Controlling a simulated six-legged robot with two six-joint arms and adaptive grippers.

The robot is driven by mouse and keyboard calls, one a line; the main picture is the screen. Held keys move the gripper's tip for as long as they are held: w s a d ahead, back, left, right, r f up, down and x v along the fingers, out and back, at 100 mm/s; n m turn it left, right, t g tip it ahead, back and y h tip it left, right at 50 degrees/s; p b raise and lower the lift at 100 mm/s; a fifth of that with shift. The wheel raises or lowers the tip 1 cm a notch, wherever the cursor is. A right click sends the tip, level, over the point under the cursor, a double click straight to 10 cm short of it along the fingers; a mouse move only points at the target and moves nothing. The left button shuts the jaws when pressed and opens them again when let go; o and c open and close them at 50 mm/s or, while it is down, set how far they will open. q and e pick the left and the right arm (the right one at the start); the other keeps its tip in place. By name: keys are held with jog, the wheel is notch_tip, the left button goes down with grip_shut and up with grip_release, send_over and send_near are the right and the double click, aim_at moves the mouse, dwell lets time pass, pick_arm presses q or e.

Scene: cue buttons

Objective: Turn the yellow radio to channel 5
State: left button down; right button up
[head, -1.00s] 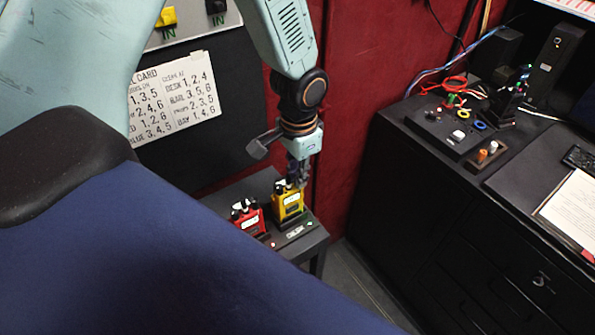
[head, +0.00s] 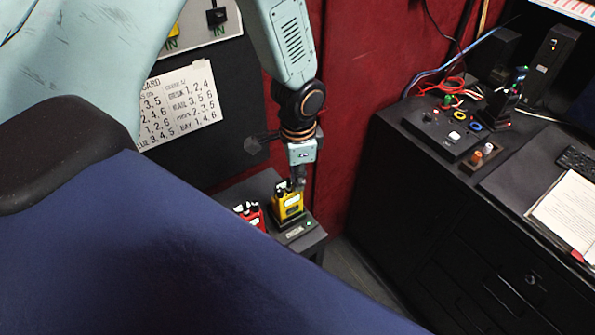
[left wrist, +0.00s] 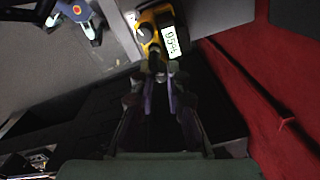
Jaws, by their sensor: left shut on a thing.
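The yellow radio (head: 288,207) stands upright in a dark charger on a small dark side table (head: 314,238), with a white label on its front. In the left wrist view, the yellow radio (left wrist: 150,22) shows a white label and a pale-marked knob. My left gripper (head: 297,184) points down at the radio's top, and its fingers are shut on a knob there. In the left wrist view, my left gripper's fingers (left wrist: 156,68) meet at the radio's near edge and hide the knob between them. The channel number cannot be read. My right gripper is not in view.
A red radio (head: 251,214) stands just left of the yellow one, partly hidden by a blue surface (head: 150,250) in the foreground. A black cabinet (head: 400,190) with devices stands to the right. A white card (head: 180,105) with number lists hangs behind.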

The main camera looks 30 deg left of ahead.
pick_arm(q)
jog(key=c, duration=1.3)
grip_release()
notch_tip(320, 180, up, 12)
jog(key=shift+s, duration=0.1)
jog(key=shift+d, duration=0.1)
